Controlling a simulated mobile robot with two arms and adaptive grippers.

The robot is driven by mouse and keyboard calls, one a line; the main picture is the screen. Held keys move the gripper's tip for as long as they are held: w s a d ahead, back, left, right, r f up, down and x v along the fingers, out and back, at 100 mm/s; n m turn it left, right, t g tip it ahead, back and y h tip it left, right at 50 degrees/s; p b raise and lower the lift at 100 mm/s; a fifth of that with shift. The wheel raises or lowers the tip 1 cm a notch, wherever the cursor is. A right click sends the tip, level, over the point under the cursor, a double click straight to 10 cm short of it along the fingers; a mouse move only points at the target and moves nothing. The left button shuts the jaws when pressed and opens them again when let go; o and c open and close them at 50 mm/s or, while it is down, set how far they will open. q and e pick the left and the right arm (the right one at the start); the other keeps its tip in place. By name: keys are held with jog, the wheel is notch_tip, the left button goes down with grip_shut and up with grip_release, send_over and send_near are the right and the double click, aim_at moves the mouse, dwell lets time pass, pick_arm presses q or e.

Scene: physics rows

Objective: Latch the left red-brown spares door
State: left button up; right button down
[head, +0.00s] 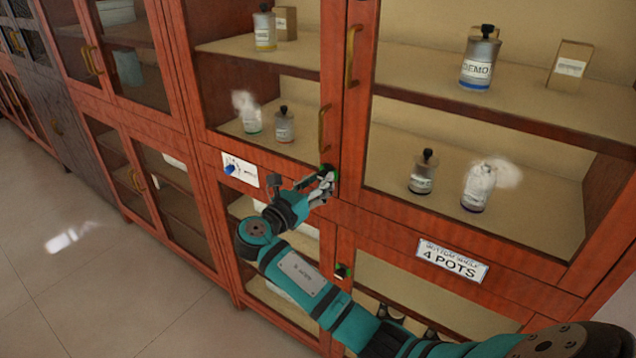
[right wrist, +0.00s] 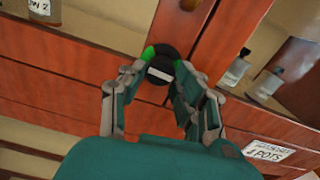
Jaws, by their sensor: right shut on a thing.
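The left red-brown door (head: 262,152) is a glazed upper cabinet door with a brass handle (head: 324,128) near its right edge. It looks about flush with its frame; a small gap cannot be ruled out. Below the handle, at the lower right corner, is a round dark latch knob (right wrist: 160,65) with a pale bar across it, seen in the right wrist view. In the head view the gripper mostly hides the knob. My left gripper is out of view.
The right upper door (head: 361,110) has its own brass handle (head: 352,55). Bottles and boxes stand on shelves behind the glass. A "4 POTS" label (head: 452,261) is on the right rail. Floor (head: 90,270) at left is clear.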

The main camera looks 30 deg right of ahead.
jog(key=shift+w+a+m+b, duration=0.1)
jog(key=shift+m+b, duration=2.1)
jog(key=shift+m, duration=2.05)
jog(key=shift+w+m+b, duration=0.1)
jog(key=shift+m+b, duration=2.05)
jog(key=shift+m, duration=2.1)
jog(key=c, duration=1)
grip_release()
jog(key=shift+s, duration=0.1)
jog(key=shift+o, duration=0.2)
jog(key=shift+a, duration=0.1)
jog(key=v, duration=0.7)
